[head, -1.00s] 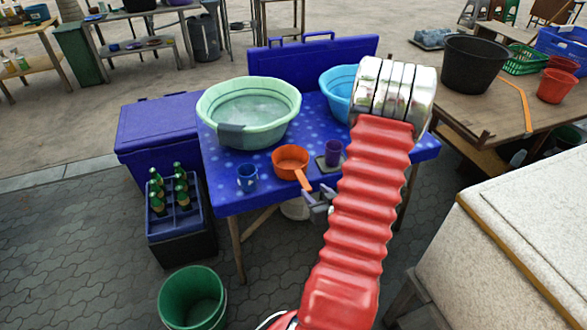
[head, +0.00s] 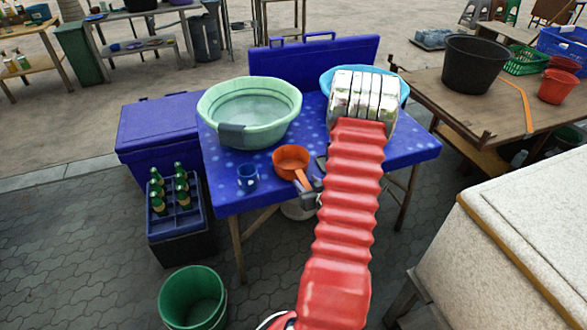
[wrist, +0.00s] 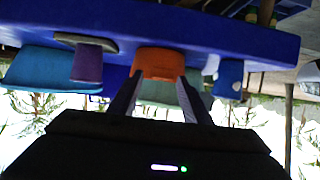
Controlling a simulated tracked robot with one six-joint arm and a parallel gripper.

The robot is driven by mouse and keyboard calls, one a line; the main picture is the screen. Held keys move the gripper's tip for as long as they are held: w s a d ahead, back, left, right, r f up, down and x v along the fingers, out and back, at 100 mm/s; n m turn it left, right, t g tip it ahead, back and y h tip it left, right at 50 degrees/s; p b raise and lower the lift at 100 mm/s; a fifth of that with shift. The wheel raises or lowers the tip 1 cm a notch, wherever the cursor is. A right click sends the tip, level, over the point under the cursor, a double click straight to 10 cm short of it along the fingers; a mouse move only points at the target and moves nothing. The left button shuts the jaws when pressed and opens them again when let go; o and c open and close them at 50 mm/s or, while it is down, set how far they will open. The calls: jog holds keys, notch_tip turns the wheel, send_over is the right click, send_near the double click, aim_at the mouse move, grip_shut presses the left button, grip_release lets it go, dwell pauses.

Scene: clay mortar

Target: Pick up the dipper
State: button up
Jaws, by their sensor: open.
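The orange dipper (head: 291,158) stands near the front edge of the blue table, its handle pointing toward the front right. My gripper (head: 312,190) is at the table's front edge, close to the end of the handle and partly hidden by my red arm. In the wrist view, which is upside down, the dipper (wrist: 160,62) lies ahead between the two fingers of my gripper (wrist: 156,82). The fingers are apart with nothing held. Whether a finger touches the handle, I cannot tell.
The blue table (head: 232,198) also bears a blue mug (head: 248,177) left of the dipper, a green basin (head: 272,131) behind it and a light blue basin (head: 328,80). A purple cup (wrist: 87,64) beside the dipper shows in the wrist view; my arm hides it from the head.

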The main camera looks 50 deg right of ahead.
aim_at(303, 178)
jog(key=shift+x, duration=2.6)
jog(key=shift+r, duration=0.1)
jog(key=shift+c, duration=0.2)
grip_shut()
